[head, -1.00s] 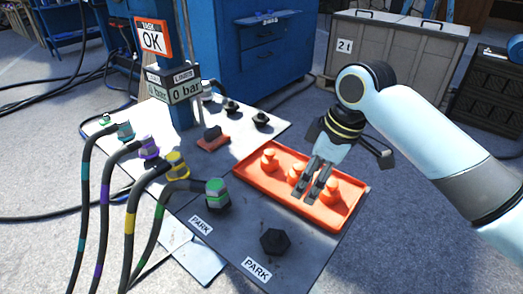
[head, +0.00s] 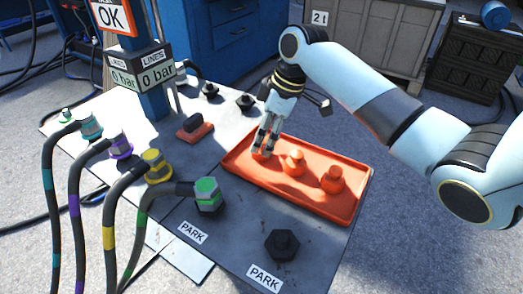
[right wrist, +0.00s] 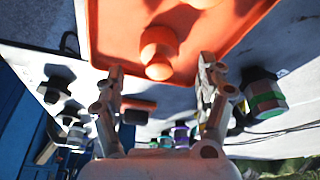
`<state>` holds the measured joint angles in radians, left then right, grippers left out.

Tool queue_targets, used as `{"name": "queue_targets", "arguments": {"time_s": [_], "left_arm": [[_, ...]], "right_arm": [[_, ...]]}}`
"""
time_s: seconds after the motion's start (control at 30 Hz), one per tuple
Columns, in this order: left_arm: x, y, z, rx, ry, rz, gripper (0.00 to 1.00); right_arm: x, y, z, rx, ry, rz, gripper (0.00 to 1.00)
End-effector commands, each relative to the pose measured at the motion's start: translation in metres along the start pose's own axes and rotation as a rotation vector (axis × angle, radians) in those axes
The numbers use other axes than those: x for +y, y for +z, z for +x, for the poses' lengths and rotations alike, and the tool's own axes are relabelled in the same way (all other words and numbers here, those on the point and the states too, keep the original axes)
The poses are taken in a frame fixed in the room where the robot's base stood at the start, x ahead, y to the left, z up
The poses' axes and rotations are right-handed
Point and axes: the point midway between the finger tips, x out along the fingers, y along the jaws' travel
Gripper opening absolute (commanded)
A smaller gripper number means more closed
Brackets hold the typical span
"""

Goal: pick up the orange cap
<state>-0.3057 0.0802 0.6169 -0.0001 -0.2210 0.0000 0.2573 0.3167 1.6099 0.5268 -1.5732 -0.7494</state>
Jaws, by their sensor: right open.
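An orange tray (head: 349,212) on the table holds three orange caps: a left one partly hidden behind my gripper, a middle one (head: 293,163) and a right one (head: 333,180). My right gripper (head: 266,146) points down at the left cap, at the tray's left end. In the right wrist view my open fingers (right wrist: 160,63) are spread, and an orange cap (right wrist: 158,52) shows between and beyond them, with nothing held. Another cap (right wrist: 203,2) is cut by the top edge. My left gripper is not in view.
Several hoses with coloured collars, one green-capped (head: 208,195), stand left of the tray. A black hex fitting (head: 282,245) sits in front, near the PARK labels. A red block with a black top (head: 195,127) and a blue post (head: 150,100) stand behind left.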

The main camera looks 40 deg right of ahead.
Motion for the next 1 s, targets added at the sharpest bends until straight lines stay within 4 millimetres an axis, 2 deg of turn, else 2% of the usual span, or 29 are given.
{"name": "queue_targets", "arguments": {"time_s": [0.03, 0.13, 0.4, 0.6, 0.83, 0.87, 1.0], "left_arm": [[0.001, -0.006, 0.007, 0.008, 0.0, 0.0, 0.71], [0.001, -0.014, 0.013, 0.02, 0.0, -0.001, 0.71], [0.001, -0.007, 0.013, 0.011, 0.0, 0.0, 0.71], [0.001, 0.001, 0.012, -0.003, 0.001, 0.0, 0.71], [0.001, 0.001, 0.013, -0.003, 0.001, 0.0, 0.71], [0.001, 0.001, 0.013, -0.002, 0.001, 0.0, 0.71], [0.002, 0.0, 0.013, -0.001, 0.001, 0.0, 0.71]], "right_arm": [[-0.001, 0.001, 0.013, -0.001, -0.004, 0.002, 0.73], [-0.001, 0.002, 0.029, -0.002, -0.004, 0.001, 0.73], [0.0, 0.0, 0.032, -0.001, 0.0, 0.0, 0.73], [0.0, 0.001, 0.032, -0.001, 0.0, 0.0, 0.47], [0.0, 0.001, 0.032, -0.001, 0.0, 0.0, 0.17], [0.0, 0.001, 0.032, -0.001, 0.0, 0.0, 0.14], [0.0, 0.001, 0.032, -0.001, 0.0, 0.0, 0.13]]}}
